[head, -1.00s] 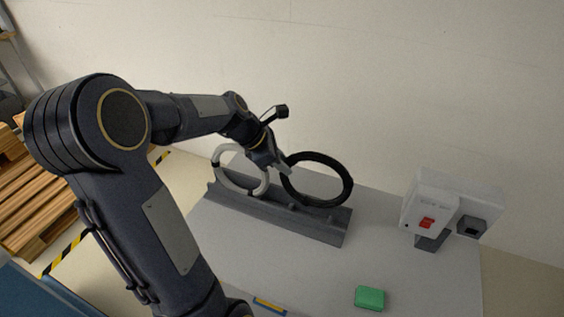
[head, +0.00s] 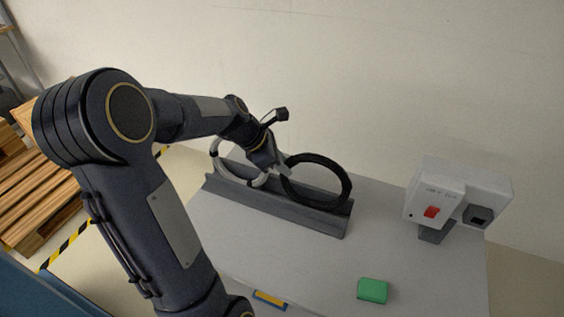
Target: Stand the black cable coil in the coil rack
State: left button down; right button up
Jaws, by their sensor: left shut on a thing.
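The black cable coil (head: 349,187) is a ring held upright at the grey coil rack (head: 323,220). Its lower edge is at the rack's trough; I cannot tell whether it rests on the bottom. My left gripper (head: 284,169) is shut on the black coil at its left upper side. A white coil (head: 222,172) stands in the rack's left part, partly hidden behind my left gripper and arm. My right gripper is not in view.
The rack stands on a grey table (head: 290,262) against a wall. A grey-white box with a red switch (head: 432,212) stands at the right. A green block (head: 373,290) lies near the front, and a yellow-and-blue piece (head: 270,299) lies at the front edge.

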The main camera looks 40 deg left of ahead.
pick_arm(q)
jog(key=c, duration=1.1)
grip_release()
jog(key=v, duration=0.7)
jog(key=shift+s+r, duration=0.2)
jog(key=shift+r, duration=0.1)
jog(key=shift+a, duration=0.1)
